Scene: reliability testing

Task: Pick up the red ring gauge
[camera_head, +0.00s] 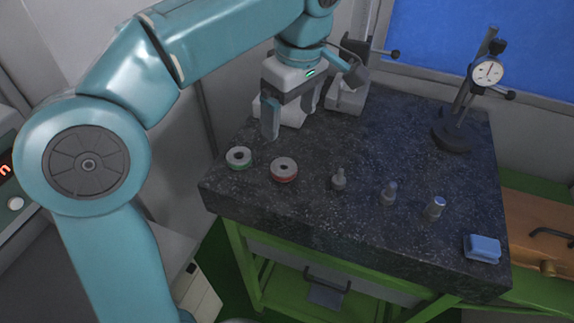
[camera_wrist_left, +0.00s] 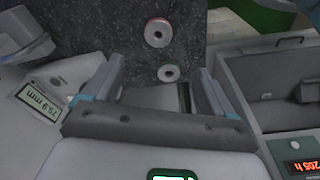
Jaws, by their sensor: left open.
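The red ring gauge (camera_head: 284,175), a grey ring with a red band, lies flat on the dark granite slab (camera_head: 330,215) near its front left. It also shows in the left wrist view (camera_wrist_left: 146,32) at the top, beyond the fingertips. A green-banded ring gauge (camera_head: 230,161) lies to its left, and in the wrist view this green ring (camera_wrist_left: 161,73) appears between the fingers. My left gripper (camera_head: 290,124) is open and empty, above the slab's back left and behind both rings. Its spread fingers show in the wrist view (camera_wrist_left: 160,67). My right gripper is not in view.
Several small metal plugs, one of them a cylinder (camera_head: 434,209), stand in a row right of the rings. A blue block (camera_head: 482,248) lies at the front right corner. A dial gauge stand (camera_head: 455,138) is at the back right. A white instrument (camera_head: 347,96) stands behind my gripper.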

